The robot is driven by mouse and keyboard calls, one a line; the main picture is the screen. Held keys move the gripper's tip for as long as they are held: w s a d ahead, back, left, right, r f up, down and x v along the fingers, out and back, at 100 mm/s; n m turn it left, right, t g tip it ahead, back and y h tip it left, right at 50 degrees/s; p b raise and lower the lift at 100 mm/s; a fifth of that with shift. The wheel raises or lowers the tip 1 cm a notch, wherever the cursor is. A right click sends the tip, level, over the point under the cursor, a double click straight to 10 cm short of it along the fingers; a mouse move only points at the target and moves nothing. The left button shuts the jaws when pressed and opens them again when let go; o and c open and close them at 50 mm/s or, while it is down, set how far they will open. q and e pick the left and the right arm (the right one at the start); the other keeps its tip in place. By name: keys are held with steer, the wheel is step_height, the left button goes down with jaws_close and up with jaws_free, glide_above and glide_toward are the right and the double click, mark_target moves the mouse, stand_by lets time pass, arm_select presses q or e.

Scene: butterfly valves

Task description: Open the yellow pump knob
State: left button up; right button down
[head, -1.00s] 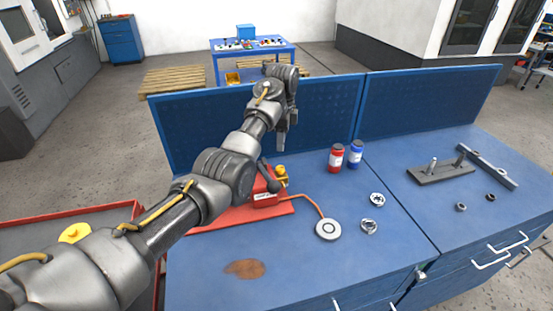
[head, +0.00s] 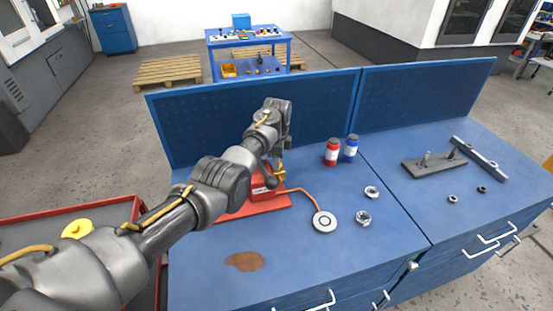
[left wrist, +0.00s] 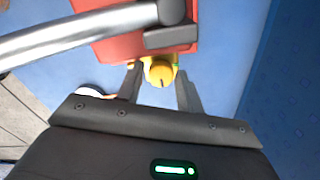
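The yellow pump knob (left wrist: 160,74) shows in the left wrist view at the edge of the red pump base (left wrist: 110,42). In the head view the knob (head: 281,176) is mostly hidden behind my left gripper. My left gripper (left wrist: 158,70) is open, with one finger on each side of the knob and gaps visible. In the head view my left gripper (head: 278,162) points down over the red pump (head: 263,187). Whether the fingertips reach down to the knob's height is hard to tell. My right gripper is not in view.
A metal bar (left wrist: 80,30) crosses above the pump in the left wrist view. An orange hose runs to a round grey disc (head: 325,221). A red bottle (head: 333,152) and a blue bottle (head: 350,148) stand near the blue back panel (head: 320,115). The front of the bench is mostly clear.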

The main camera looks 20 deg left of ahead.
arm_select(q)
steer(key=c, duration=0.7)
steer(key=shift+n, duration=0.3)
steer(key=shift+r+n+p, duration=0.1)
steer(key=shift+n+p, duration=0.5)
steer(key=shift+n, duration=0.3)
steer(key=n, duration=0.2)
steer(key=shift+n+p, duration=0.3)
steer(key=shift+p, duration=0.1)
steer(key=n, duration=0.5)
steer(key=shift+p, duration=0.4)
steer(key=shift+n, duration=0.3)
